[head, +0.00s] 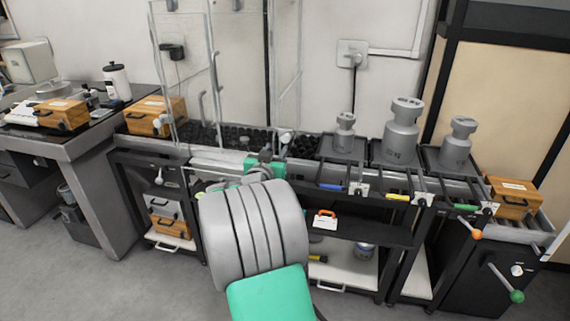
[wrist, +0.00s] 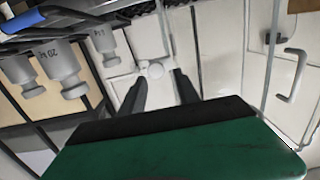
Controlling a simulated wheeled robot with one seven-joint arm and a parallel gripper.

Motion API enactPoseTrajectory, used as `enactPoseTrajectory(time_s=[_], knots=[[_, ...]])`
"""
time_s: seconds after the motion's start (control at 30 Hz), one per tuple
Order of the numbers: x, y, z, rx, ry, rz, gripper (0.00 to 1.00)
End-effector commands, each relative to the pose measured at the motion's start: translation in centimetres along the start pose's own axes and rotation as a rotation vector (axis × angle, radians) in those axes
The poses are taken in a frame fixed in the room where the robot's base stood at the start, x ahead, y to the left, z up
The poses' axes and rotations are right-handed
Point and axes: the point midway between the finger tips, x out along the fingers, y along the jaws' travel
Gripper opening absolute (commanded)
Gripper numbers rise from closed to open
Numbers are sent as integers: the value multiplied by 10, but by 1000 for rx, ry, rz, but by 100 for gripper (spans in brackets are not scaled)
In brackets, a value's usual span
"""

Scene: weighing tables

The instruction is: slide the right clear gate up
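The right clear gate (head: 287,60) stands upright behind the weighing table in the head view, with a thin grey bent handle on it. A pale round knob (head: 285,136) shows near its lower end. My gripper (wrist: 160,76) is open in the wrist view, with two dark fingers apart. A pale round knob (wrist: 155,70) appears in line with the gap between the fingertips; I cannot tell whether they touch it. In the head view my wrist hides most of the fingers. The left clear gate (head: 182,75) stands to the left.
Three grey weights (head: 402,130) stand on dark trays to the right; they also show in the wrist view (wrist: 65,70). A bed of black pieces (head: 225,135) lies behind the front rail. Wooden boxes (head: 155,115) stand at left. A bent handle (wrist: 292,75) is right in the wrist view.

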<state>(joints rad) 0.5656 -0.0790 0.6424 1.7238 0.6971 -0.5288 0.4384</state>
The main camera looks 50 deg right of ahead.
Motion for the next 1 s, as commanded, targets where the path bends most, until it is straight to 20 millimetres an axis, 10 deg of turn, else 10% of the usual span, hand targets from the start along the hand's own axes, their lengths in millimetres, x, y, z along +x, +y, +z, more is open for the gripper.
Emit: enactPoseTrajectory(time_s=[0.5, 1.0], knots=[[79, 9, -7, -2, 55, 13, 38], [85, 8, -8, -2, 54, 10, 23]])
